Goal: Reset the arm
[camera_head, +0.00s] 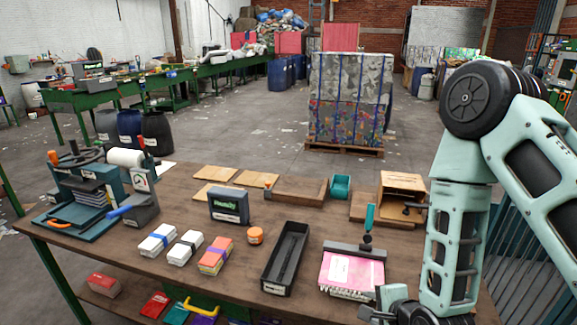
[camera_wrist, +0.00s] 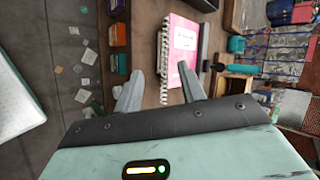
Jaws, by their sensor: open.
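My arm comes down at the right in the head view, and my gripper (camera_head: 388,302) is low at the front edge, partly cut off. A pink spiral-bound notebook (camera_head: 350,272) lies on the wooden table just left of my gripper. A teal-handled tool with a dark bar (camera_head: 369,220) is at the notebook's back edge.
A long black tray (camera_head: 286,258) lies left of the notebook. Banded card stacks (camera_head: 215,256), an orange jar (camera_head: 255,236) and a dark box (camera_head: 229,205) stand further left. A press (camera_head: 85,190) fills the table's left end.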

